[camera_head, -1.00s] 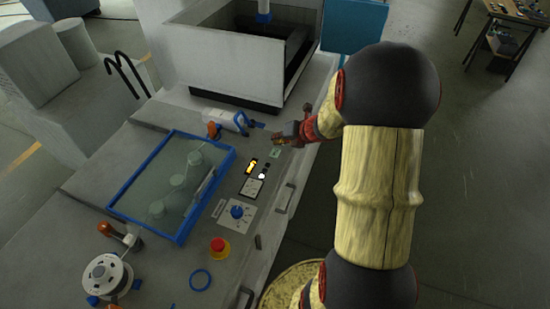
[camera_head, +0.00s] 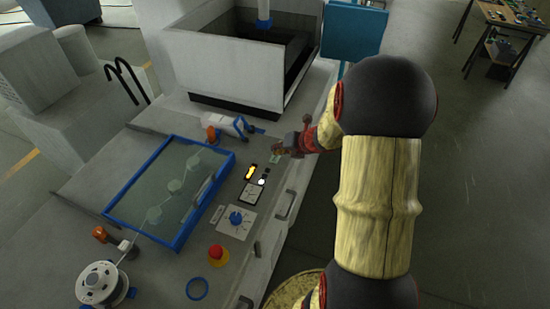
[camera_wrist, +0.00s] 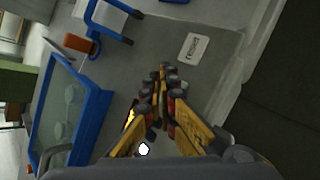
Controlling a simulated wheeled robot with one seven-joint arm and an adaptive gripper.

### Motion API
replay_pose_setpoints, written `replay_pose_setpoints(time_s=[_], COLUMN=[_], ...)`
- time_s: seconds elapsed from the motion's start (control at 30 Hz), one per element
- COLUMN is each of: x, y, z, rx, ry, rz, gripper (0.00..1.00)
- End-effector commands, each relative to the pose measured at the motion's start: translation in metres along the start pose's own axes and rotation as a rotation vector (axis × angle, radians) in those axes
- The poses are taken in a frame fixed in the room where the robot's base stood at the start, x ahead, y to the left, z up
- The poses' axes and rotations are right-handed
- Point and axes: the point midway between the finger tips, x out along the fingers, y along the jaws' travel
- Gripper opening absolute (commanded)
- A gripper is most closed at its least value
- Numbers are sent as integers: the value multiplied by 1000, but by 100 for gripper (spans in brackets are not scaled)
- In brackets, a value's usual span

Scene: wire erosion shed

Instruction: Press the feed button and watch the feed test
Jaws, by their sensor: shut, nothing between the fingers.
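My gripper (camera_head: 284,149) is shut and empty, low over the right edge of the machine top, beyond the small controls. In the wrist view its fingertips (camera_wrist: 163,72) meet over the grey surface. A white lit round button (camera_head: 262,181) and a yellow lit indicator (camera_head: 250,172) sit nearer the camera than the gripper. The white one also shows between the fingers' bases in the wrist view (camera_wrist: 143,148). I cannot tell which control is the feed button. A pale label (camera_wrist: 195,47) lies ahead of the fingertips. Clear-covered rollers (camera_head: 174,186) and a wire spool (camera_head: 97,283) stand left.
A blue dial (camera_head: 236,217) and a red stop button (camera_head: 218,254) lie on the near panel. A blue-framed cover (camera_head: 184,237) fills the left side. A tall white tank (camera_head: 225,75) stands behind. Open floor lies to the right.

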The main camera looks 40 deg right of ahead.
Motion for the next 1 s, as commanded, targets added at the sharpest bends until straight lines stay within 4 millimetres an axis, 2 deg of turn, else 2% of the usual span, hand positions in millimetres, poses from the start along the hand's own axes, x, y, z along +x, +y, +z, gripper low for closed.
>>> replay_pose_setpoints(time_s=[1.0], x=[6], y=[-4], z=[-5], rx=[-1], ry=[0], rz=[0], gripper=[0])
